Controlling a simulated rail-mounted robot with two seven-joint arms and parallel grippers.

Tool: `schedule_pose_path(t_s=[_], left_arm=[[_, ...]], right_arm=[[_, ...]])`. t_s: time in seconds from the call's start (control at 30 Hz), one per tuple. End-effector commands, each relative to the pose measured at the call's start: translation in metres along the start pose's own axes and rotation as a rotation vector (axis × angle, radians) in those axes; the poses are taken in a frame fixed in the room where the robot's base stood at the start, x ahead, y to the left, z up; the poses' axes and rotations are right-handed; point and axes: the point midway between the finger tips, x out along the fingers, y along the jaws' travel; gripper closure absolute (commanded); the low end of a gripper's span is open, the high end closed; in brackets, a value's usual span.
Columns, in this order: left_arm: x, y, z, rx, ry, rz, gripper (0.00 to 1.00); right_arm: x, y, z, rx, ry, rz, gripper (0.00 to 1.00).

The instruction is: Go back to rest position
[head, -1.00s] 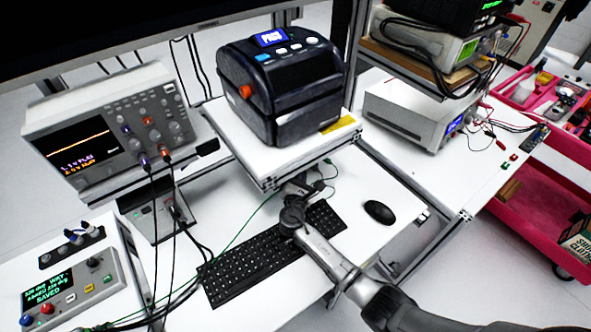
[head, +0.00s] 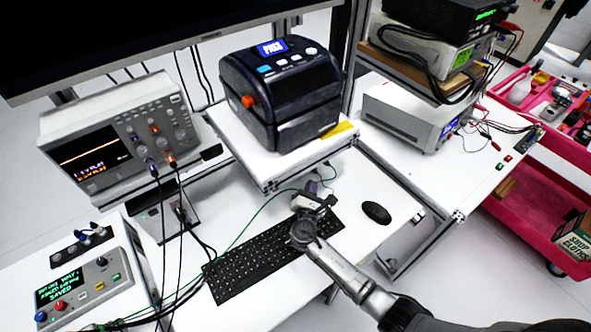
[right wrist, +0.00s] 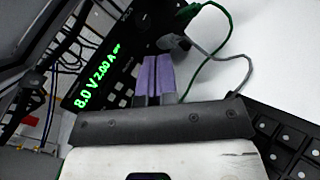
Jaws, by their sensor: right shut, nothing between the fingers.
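My right gripper (head: 318,187) is in the head view, over the back right part of the black keyboard (head: 250,270), just in front of the white shelf. In the right wrist view its two purple fingers (right wrist: 153,78) are together with nothing between them. A dark unit with a green readout (right wrist: 98,75), "8.0 V 2.00 A", lies beyond them; I cannot tell the gap. My right forearm crosses the lower right of the head view. My left gripper is not in view.
A black label printer (head: 282,92) stands on the shelf, an oscilloscope (head: 125,132) to its left. A mouse (head: 376,212) lies right of the keyboard. A green cable (head: 262,206) runs near my gripper. A box with a green display (head: 85,280) reads "SAVED".

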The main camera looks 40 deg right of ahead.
Motion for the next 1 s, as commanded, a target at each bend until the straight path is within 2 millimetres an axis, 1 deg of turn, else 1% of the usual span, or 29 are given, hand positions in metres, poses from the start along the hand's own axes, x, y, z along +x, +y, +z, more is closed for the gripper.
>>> schedule_pose_path(t_s=[0.1, 0.77, 0.87, 0.97, 1.0], left_arm=[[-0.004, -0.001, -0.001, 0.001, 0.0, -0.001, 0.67], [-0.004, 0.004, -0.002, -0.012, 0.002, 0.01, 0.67], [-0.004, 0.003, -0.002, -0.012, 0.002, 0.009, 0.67], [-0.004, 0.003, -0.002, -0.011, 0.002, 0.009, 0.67], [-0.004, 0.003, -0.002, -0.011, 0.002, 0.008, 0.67]], right_arm=[[-0.003, -0.002, 0.004, 0.001, 0.0, 0.0, 1.0], [-0.004, -0.003, 0.003, 0.02, 0.0, 0.0, 1.0], [-0.004, -0.004, 0.004, 0.094, -0.005, -0.007, 1.0], [-0.005, -0.013, 0.006, 0.239, -0.024, -0.058, 1.0], [-0.005, -0.019, 0.004, 0.326, -0.024, -0.1, 1.0]])
